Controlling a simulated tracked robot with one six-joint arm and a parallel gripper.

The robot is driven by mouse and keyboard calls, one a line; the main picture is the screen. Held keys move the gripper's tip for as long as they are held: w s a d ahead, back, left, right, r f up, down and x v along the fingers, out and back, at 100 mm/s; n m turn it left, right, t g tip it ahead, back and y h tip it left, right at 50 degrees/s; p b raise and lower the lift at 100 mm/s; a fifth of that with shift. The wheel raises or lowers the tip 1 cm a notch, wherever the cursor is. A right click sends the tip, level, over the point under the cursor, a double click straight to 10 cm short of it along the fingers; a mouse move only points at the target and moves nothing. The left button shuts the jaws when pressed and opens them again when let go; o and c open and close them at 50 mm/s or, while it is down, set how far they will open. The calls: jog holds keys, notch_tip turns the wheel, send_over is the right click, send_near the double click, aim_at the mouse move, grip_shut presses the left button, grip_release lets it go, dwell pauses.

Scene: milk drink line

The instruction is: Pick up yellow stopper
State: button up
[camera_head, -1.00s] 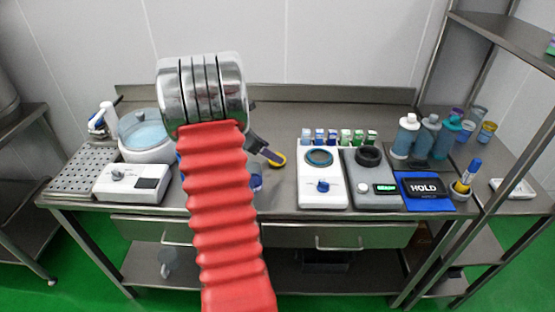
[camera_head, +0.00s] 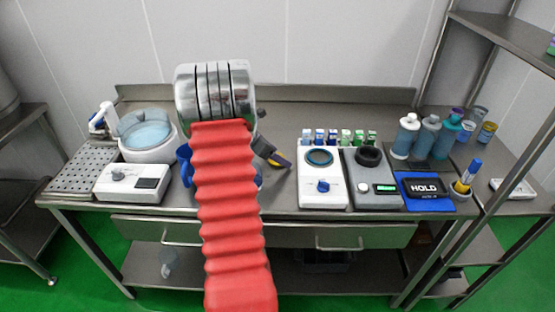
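A small patch of yellow (camera_head: 284,160) shows on the table's middle, just right of my arm. It is partly covered by the dark, grey-tipped end of my gripper (camera_head: 270,153). I cannot tell from this view whether it is the yellow stopper, or whether my gripper touches it. My red ribbed arm with its metal joint hides most of the gripper, so its opening does not show.
Blue items (camera_head: 184,163) peek out left of my arm. A white device with a round bowl (camera_head: 148,136) stands at left.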

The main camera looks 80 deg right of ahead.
jog(key=shift+c, duration=0.5)
jog(key=c, duration=1.1)
jog(key=shift+r, duration=0.1)
jog(key=shift+c, duration=0.2)
notch_tip(320, 180, up, 10)
jog(key=shift+f, duration=0.1)
jog(key=shift+w, duration=0.1)
jog(key=shift+c, duration=0.2)
jog(key=w+a+r+n, duration=0.1)
jog(key=w+a+r, duration=0.5)
jog(key=a, duration=0.1)
jog(key=s+a, duration=0.1)
jog(key=a, duration=0.5)
jog(key=shift+s+a+f+m, duration=0.2)
jog(key=shift+s+f+m, duration=0.05)
jog(key=shift+f+m, duration=0.15)
